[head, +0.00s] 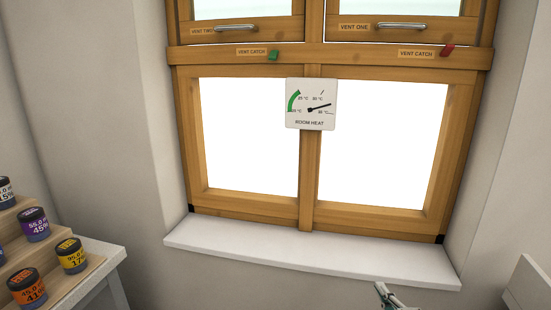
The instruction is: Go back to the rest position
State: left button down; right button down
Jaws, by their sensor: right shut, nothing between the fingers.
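My right gripper (384,292) shows only in part at the bottom edge of the head view, right of centre. It is shut and empty, in front of the white window sill (310,258). The rest of the right arm is mostly out of the picture. My left gripper is not in view.
A wooden window (308,215) carries a room heat dial (311,104). Above are vents two (241,30) and one (395,32), with a green catch (273,55) and a red catch (447,50). Several labelled jars stand on a stepped wooden rack (83,272) at lower left.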

jog(key=s+a+f+m+g, duration=0.3)
jog(key=s+f+m, duration=0.3)
jog(key=s+f, duration=0.4)
jog(key=s+a+f+m+g+y, duration=0.1)
jog(key=s+a+f+m, duration=0.4)
jog(key=s+f, duration=0.6)
jog(key=s+m+g, duration=0.1)
jog(key=s+m, duration=0.1)
jog(key=s, duration=0.3)
jog(key=shift+f+g+y, duration=0.3)
jog(key=shift+g, duration=0.1)
jog(key=shift+s, duration=0.1)
